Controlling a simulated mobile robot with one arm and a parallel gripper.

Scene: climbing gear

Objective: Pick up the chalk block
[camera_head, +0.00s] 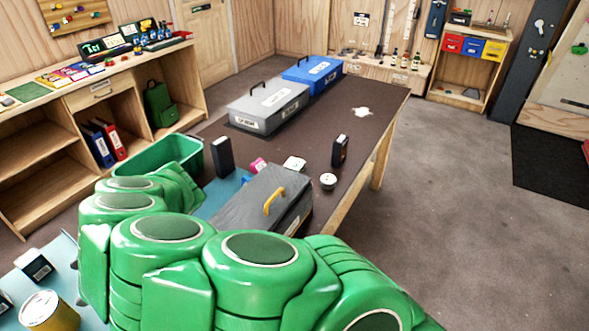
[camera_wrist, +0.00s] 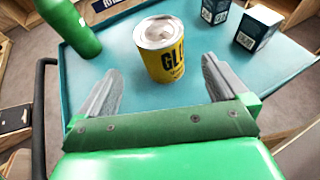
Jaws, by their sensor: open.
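My gripper (camera_wrist: 160,65) is open and empty in the wrist view, its two grey fingers spread. A yellow can with a "GL" label (camera_wrist: 160,50) stands just beyond the fingertips, apart from them; the head view shows a yellow can (camera_head: 55,314) at lower left. Two small dark boxes with pale tops, one at right (camera_wrist: 258,28) and one further back (camera_wrist: 215,10), stand beyond the can. I cannot tell which thing is the chalk block. A small white item (camera_head: 294,163) lies on the dark table in the head view. My green arm hides much of the near area.
The can and boxes stand on a blue-green surface (camera_wrist: 120,50) with a green bottle (camera_wrist: 68,25) at left.

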